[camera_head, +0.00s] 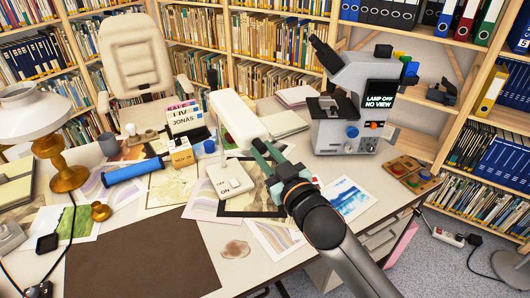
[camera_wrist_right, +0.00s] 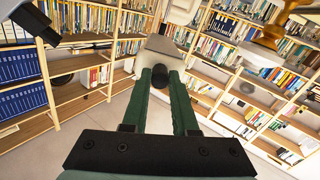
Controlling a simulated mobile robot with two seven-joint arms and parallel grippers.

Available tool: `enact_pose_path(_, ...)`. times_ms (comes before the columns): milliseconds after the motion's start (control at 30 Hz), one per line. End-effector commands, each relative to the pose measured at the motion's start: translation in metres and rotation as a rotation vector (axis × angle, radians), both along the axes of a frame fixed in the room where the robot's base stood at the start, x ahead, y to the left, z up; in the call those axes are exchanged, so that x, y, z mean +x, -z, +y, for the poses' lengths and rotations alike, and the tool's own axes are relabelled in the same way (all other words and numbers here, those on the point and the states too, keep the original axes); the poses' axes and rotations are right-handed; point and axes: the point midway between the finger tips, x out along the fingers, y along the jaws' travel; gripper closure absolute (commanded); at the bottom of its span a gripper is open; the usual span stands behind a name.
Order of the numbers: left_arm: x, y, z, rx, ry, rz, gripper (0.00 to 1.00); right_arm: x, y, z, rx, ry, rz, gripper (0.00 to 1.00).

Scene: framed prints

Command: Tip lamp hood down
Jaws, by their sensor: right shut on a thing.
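A white desk lamp hood (camera_head: 236,116), long and boxy, is tilted upward above the table in the head view. Below it is the lamp's white base (camera_head: 231,181), with a switch marked OFF and ON. My right gripper (camera_head: 258,149) reaches in from the lower right with its green fingers at the hood's near end. A dark round part (camera_wrist_right: 160,77) shows between the fingers. The exact contact is partly hidden. My left gripper is out of view.
A microscope (camera_head: 345,128) with a screen reading "LAMP OFF NO VIEW" stands right of the lamp. Prints lie around the base. The brown mat (camera_head: 140,255) is clear.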

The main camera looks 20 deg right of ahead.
Motion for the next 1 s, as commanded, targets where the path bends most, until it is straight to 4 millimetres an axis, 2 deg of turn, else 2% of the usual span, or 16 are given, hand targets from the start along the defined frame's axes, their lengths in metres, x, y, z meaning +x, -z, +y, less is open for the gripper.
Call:
enact_pose_path(367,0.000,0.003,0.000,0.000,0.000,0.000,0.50,0.000,0.003,0.000,0.000,0.000,-0.003,1.00)
enact_pose_path(800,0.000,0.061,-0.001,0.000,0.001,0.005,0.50,0.005,0.046,0.001,0.018,0.001,-0.104,1.00)
enact_pose_path(900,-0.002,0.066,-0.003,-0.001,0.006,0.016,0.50,0.008,0.058,0.001,0.018,0.001,-0.102,1.00)
enact_pose_path(1000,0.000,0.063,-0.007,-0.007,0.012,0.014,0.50,0.009,0.062,0.001,0.018,0.001,-0.101,1.00)
